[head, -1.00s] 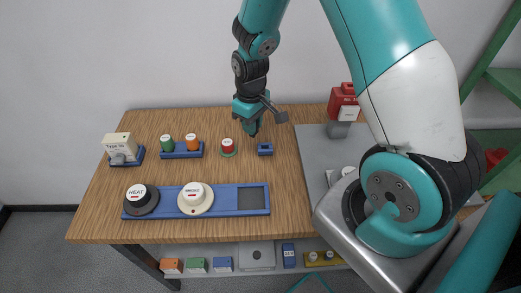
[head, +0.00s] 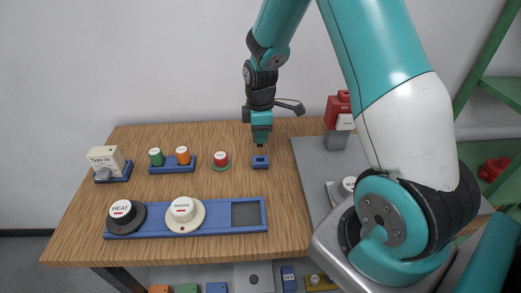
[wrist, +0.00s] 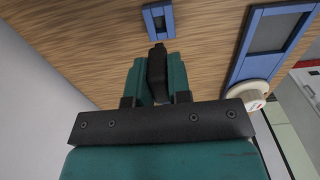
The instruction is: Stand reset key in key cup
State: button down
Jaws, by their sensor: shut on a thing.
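My gripper (head: 261,132) points down over the table, just behind and above the key cup. In the wrist view its teal fingers (wrist: 158,78) are shut on the black reset key (wrist: 157,62). In the head view only a small dark tip of the key (head: 260,145) shows below the fingers. The key cup (head: 260,164) is a small blue block with a dark square opening. It also shows at the top of the wrist view (wrist: 148,20), apart from the key. The key's upper part is hidden by the fingers.
On the wooden table (head: 150,210) stand a red button (head: 221,163), a blue rack (head: 162,170) with green and orange caps, and a beige Type 10 box (head: 105,158). A long blue tray (head: 222,229) holds HEAT and SMOKE detectors. A grey panel (head: 312,165) lies right.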

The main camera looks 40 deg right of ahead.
aim_at(260, 146)
notch_tip(260, 146, down, 7)
jog(key=shift+r+p, duration=0.1)
jog(key=shift+p, duration=0.25)
jog(key=c, duration=1.1)
grip_release()
jog(key=shift+o, duration=0.2)
notch_tip(260, 146, up, 11)
jog(key=shift+r+b, duration=0.2)
jog(key=shift+b, duration=0.8)
jog(key=s+a+r+m+y, duration=0.1)
jog(key=s+a+r, duration=0.4)
jog(key=a, duration=0.3)
jog(key=s+a+r+m+y, duration=0.1)
jog(key=s+a+r, duration=0.35)
jog(key=a, duration=0.25)
jog(key=s+a+r+m+y, duration=0.1)
jog(key=s+a+r, duration=0.1)
jog(key=s, duration=0.4)
jog(key=s+a+r+m+y, duration=0.1)
jog(key=s+a+r, duration=0.1)
jog(key=s+a, duration=0.3)
jog(key=shift+s+a+r, duration=0.3)
jog(key=shift+s+r, duration=0.05)
jog(key=shift+s, duration=0.5)
